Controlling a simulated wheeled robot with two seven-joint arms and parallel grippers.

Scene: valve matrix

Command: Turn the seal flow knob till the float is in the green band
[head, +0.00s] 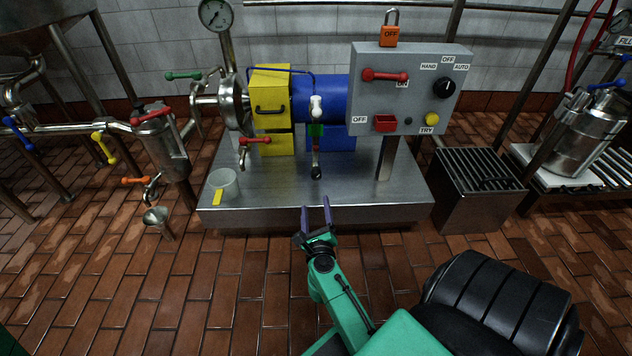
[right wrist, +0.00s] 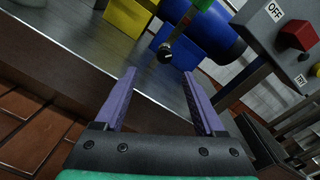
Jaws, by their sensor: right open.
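A small upright flow tube (head: 316,142) stands in front of the blue motor, with a white fitting at its top and a green part (head: 316,130) below that. A dark round knob (head: 316,172) sits at its lower end and looks like the seal flow knob; it also shows in the right wrist view (right wrist: 165,54). The float cannot be made out. My right gripper (head: 316,205) is open and empty, in front of the steel base, short of the knob and apart from it. In the right wrist view the knob lies beyond the open fingertips (right wrist: 159,73). My left gripper is not in view.
The steel base plate (head: 270,204) carries a yellow guard (head: 270,92) and blue motor (head: 328,98). A grey switch box (head: 412,88) stands right of the tube. A clear cup (head: 224,180) is at the plate's left. A grated box (head: 480,190) stands at right.

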